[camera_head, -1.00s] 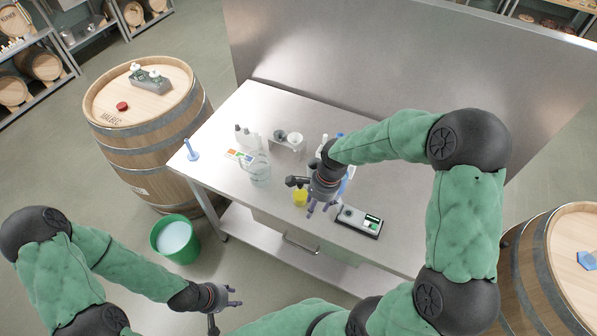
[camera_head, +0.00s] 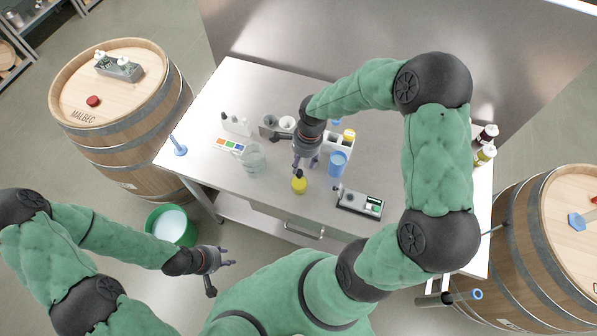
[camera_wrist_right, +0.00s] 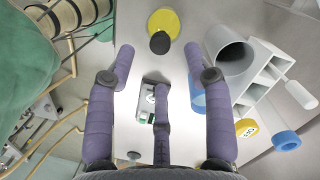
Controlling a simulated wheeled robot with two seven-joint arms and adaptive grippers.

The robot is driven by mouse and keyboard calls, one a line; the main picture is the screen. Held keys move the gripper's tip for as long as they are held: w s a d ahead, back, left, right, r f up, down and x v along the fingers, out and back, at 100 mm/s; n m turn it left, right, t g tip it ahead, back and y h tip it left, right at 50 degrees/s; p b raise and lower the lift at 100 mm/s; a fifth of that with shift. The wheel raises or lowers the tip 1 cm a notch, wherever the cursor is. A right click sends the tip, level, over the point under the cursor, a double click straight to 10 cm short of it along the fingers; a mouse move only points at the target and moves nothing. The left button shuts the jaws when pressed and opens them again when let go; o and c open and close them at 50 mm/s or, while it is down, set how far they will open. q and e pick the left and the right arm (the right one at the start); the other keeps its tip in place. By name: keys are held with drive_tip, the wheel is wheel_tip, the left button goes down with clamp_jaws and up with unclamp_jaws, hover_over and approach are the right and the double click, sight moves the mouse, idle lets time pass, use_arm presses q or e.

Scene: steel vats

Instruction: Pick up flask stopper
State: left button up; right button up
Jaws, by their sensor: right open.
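A small yellow piece with a dark knob, which may be the flask stopper (camera_head: 299,185), sits near the front edge of the steel table. In the right wrist view the yellow piece (camera_wrist_right: 163,20) is at the top, beyond the fingertips. My right gripper (camera_head: 306,167) is over the table just behind it, pointing down. Its fingers (camera_wrist_right: 158,68) are spread with nothing between them. A clear glass vessel (camera_head: 254,161) stands to the left. My left gripper (camera_head: 228,270) hangs off the table's front left, with its fingers apart and empty.
A blue cup (camera_head: 338,163) and a grey instrument (camera_head: 359,203) are right of the yellow piece. A white rack (camera_head: 341,141) stands behind. Barrels flank the steel table (camera_head: 220,97). A green bucket (camera_head: 170,227) is on the floor at left.

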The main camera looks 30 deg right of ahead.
sight(299, 171)
drive_tip(key=f, duration=0.4)
drive_tip(key=shift+a+f+p, duration=0.25)
drive_tip(key=shift+a+p, duration=0.05)
drive_tip(key=shift+p, duration=0.05)
drive_tip(key=shift+w+f, duration=0.1)
drive_tip(key=shift+f, duration=0.3)
drive_tip(key=shift+a, duration=0.1)
drive_tip(key=c, duration=0.9)
